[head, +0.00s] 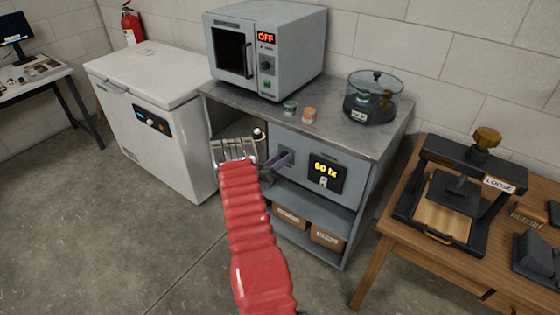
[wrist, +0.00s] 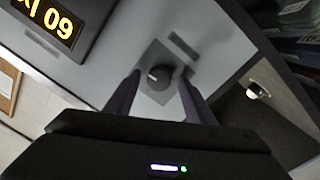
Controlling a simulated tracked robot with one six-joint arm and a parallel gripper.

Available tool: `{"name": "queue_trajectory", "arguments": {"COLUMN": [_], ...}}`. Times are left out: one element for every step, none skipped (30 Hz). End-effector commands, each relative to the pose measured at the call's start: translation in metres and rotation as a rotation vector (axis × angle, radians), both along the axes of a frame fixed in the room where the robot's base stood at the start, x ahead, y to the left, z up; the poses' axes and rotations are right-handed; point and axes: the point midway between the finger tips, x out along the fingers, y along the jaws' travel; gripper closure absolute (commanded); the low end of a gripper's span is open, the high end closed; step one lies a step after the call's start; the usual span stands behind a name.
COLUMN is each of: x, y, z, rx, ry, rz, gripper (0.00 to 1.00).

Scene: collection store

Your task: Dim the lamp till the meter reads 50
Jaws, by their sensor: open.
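The meter (head: 324,172) on the grey cabinet front reads 60 lx in yellow digits. It shows upside down at the top left of the wrist view (wrist: 52,20). A dark round knob (wrist: 157,72) with a white mark sits on a grey plate on the same panel, beside the meter. My gripper (head: 284,160) is open at the panel, left of the meter. In the wrist view its two fingers stand on either side of the knob; I cannot tell if they touch it. A small lit lamp (head: 259,134) is in the open compartment at the left, also in the wrist view (wrist: 257,91).
A microwave (head: 292,45) reading OFF, small jars (head: 309,115) and a glass vessel (head: 372,98) stand on the cabinet top. A white chest freezer (head: 150,75) is at the left. A wooden table (head: 385,262) with a press is at the right.

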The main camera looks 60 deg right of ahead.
Motion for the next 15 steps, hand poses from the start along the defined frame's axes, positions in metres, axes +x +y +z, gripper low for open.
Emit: {"name": "queue_trajectory", "arguments": {"x": [0.001,0.001,0.002,0.002,0.003,0.004,0.005,0.006,0.007,0.008,0.01,0.011,0.012,0.013,0.015], "y": [0.001,0.002,0.004,0.006,0.009,0.013,0.016,0.02,0.026,0.03,0.035,0.042,0.047,0.052,0.059], "z": [0.0,0.0,0.0,0.0,0.0,0.0,0.0,0.0,0.001,0.001,0.001,0.001,0.001,0.001,0.001], "rx": [0.0,0.0,0.0,0.0,0.0,0.0,0.0,0.0,0.0,0.0,0.0,-0.001,0.0,0.001,0.001], "ry": [0.0,0.0,0.0,0.0,0.0,0.0,0.001,0.001,0.001,0.001,0.001,0.0,0.001,0.002,0.002], "rz": [0.0,0.001,0.001,0.001,0.001,0.001,0.001,0.001,0.001,0.002,0.004,0.003,0.002,0.002,0.003], "gripper": [0.51,0.51,0.51,0.51,0.51,0.51,0.51,0.51,0.51,0.51,0.51,0.51,0.51,0.51,0.51]}}
